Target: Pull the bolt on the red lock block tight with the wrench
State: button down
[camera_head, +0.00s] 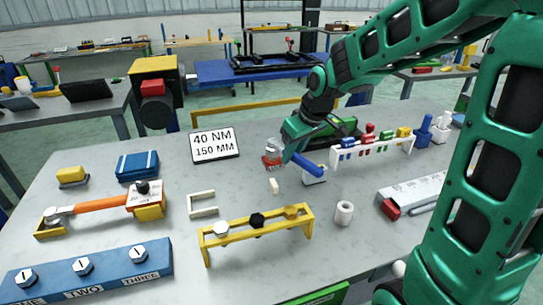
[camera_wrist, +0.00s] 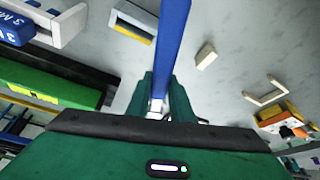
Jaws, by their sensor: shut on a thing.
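My gripper (camera_head: 288,153) is shut on a blue bar-shaped handle (camera_head: 308,165), above the middle of the table. In the wrist view, the blue handle (camera_wrist: 171,45) runs up from between my fingers (camera_wrist: 162,95) and out of the frame. I cannot tell whether it belongs to a wrench; its other end is hidden. A small red block (camera_head: 272,161) with a pale round part on top sits just left of my gripper. I cannot tell whether they touch. An orange-handled wrench (camera_head: 100,203) lies at the left across yellow supports.
A white rack (camera_head: 372,150) with coloured pieces stands right of my gripper. A white box (camera_head: 314,176) lies under the blue handle. A small beige block (camera_head: 274,186), a white bracket (camera_head: 203,205) and a yellow rack (camera_head: 256,233) are nearer. A sign (camera_head: 215,145) stands behind.

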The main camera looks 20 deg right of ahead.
jog(key=shift+r, duration=2.35)
jog(key=shift+s, duration=0.1)
